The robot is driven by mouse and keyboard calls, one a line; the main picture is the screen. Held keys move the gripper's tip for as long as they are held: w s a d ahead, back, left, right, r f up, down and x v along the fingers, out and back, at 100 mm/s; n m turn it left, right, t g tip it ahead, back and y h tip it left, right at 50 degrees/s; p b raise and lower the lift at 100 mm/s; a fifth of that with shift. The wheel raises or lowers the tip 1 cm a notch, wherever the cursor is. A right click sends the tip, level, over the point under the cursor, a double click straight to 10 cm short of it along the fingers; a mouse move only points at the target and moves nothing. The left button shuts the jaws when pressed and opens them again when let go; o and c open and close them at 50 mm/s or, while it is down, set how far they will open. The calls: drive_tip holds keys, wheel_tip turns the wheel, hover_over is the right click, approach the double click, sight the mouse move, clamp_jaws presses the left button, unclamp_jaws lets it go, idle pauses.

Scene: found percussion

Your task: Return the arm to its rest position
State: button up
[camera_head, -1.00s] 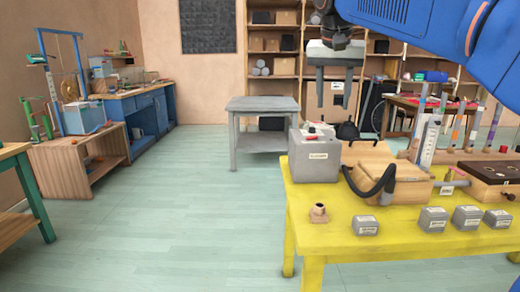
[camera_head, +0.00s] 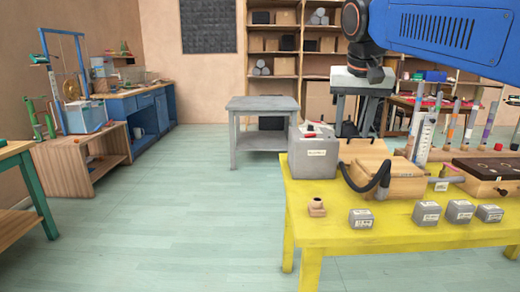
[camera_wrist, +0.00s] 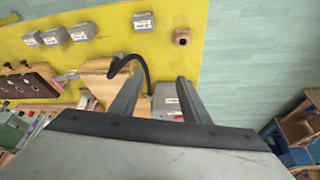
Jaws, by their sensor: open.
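My gripper (camera_head: 355,116) hangs fingers-down in the head view, above the back of the yellow table (camera_head: 320,228). Its two fingers are apart, with nothing visible between them. In the wrist view my gripper (camera_wrist: 157,90) also shows its two fingers spread. Beyond them are a wooden box with a black hose (camera_wrist: 128,66) and a grey labelled box (camera_wrist: 165,98), partly hidden by a finger. My blue arm fills the upper right of the head view.
On the yellow table stand a grey box (camera_head: 313,158), a wooden box (camera_head: 403,181), several small grey labelled blocks (camera_head: 427,213), a small brown piece (camera_head: 317,207) and upright tubes (camera_head: 431,126). A grey table (camera_head: 262,106) stands behind.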

drive_tip(key=s+d+f+n, duration=0.1)
drive_tip(key=s+d+f, duration=0.2)
drive_tip(key=s+f, duration=0.9)
drive_tip(key=s+d+f+n+y, duration=0.1)
drive_tip(key=s+d+f+n, duration=0.1)
drive_tip(key=s+f, duration=1.1)
wheel_tip(320, 180, down, 6)
drive_tip(key=shift+d+t, duration=0.3)
drive_tip(key=shift+d, duration=0.15)
